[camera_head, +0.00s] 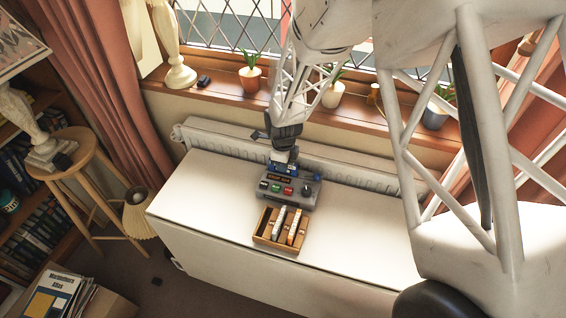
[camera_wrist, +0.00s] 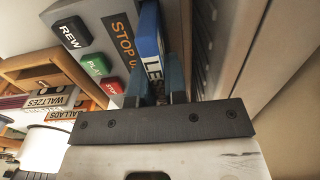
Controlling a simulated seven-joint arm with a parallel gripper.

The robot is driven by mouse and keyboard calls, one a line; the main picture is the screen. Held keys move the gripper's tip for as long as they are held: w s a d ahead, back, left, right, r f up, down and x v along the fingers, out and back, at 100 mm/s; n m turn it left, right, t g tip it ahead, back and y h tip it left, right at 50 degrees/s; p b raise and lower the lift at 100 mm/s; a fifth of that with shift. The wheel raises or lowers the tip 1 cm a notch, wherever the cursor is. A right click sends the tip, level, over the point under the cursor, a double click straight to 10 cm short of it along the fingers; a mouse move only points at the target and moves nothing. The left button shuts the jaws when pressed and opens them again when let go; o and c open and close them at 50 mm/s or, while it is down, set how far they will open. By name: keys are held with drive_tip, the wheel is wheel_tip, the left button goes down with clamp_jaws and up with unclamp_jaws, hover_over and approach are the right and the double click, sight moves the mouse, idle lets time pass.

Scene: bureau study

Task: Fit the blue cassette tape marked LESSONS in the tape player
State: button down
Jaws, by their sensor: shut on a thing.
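The grey tape player (camera_wrist: 98,10) is right beside the cassette, with black REW, green PLAY and red STOP buttons. In the head view my gripper (camera_head: 284,155) points down at the back of the tape player (camera_head: 297,192), with blue of the cassette (camera_head: 279,167) just below the fingers. I cannot tell how far the cassette sits in the player's slot.
A wooden tray (camera_head: 259,238) with white-labelled cassettes stands in front of the player; WALTZES (camera_wrist: 47,102) and BALLADS show in the wrist view. The white desk top (camera_head: 200,192) is clear on both sides. A radiator (camera_head: 222,140) and potted plants on the sill (camera_head: 215,97) are behind.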

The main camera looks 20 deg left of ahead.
drive_tip(key=shift+f, duration=0.9)
idle(0.3)
drive_tip(key=c, duration=1.1)
unclamp_jaws()
drive_tip(key=shift+o, duration=0.6)
drive_tip(key=shift+o, duration=0.8)
drive_tip(key=shift+r, duration=0.1)
drive_tip(key=shift+r, duration=3.4)
